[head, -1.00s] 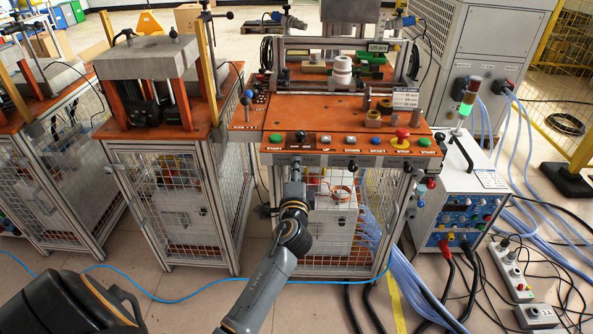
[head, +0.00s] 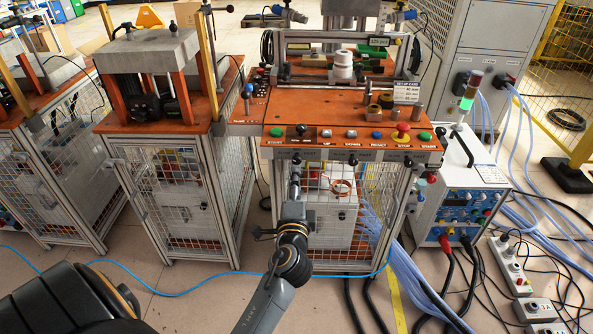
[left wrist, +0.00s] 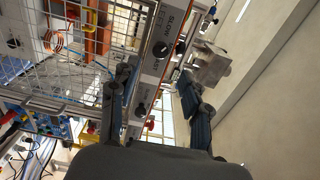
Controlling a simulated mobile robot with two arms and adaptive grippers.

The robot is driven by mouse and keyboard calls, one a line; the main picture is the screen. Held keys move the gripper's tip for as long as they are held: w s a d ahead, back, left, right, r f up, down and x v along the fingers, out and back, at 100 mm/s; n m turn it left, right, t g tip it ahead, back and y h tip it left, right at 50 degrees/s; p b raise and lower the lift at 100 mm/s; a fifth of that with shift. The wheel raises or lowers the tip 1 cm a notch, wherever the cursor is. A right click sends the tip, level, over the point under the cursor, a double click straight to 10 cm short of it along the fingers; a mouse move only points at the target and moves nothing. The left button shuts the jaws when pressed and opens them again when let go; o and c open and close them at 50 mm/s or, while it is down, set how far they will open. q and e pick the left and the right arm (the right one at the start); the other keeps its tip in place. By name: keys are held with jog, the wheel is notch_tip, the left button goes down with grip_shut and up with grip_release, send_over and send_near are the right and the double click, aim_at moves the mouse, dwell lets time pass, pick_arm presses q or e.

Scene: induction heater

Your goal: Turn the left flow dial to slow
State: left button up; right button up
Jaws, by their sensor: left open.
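The left flow dial (left wrist: 160,48) is a black knob on the pale front strip of the heater bench in the left wrist view, beside a SLOW label. My left gripper (left wrist: 159,74) is open and empty. Its two fingers point toward the strip, one on either side of the line to the dial, apparently short of it. My right gripper is not in view.
Above the strip, the orange bench top carries a row of push buttons (head: 350,134) and a red stop button (head: 403,130). A wire mesh cage (head: 340,225) lies below the strip.

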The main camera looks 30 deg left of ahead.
pick_arm(q)
jog(key=v, duration=0.4)
jog(key=shift+s, duration=0.1)
dwell(0.3)
jog(key=d+f+g+h+p, duration=0.1)
jog(key=d+f+h, duration=0.15)
jog(key=f, duration=0.55)
jog(key=d+f+g+h, duration=0.1)
jog(key=d+f+h, duration=0.15)
jog(key=f, duration=0.65)
jog(key=s+d+f+n+g+h+p, duration=0.15)
jog(key=s+f, duration=0.25)
jog(key=f, duration=0.4)
jog(key=s+d+f+g+h, duration=0.1)
jog(key=s+d+f+g, duration=0.25)
jog(key=f, duration=0.55)
jog(key=s+f+n+g+h, duration=0.2)
jog(key=s+f+n+g, duration=0.1)
jog(key=s+f, duration=1.05)
jog(key=s+a+f+n+g+p, duration=0.1)
jog(key=s+f+n+g, duration=0.1)
jog(key=s, duration=0.8)
jog(key=s+a+f+n+g, duration=0.1)
jog(key=s+f+n+g, duration=0.1)
jog(key=s, duration=0.9)
jog(key=shift+a+f+n+p, duration=0.25)
jog(key=shift+f+n+p, duration=0.1)
jog(key=shift+f, duration=0.25)
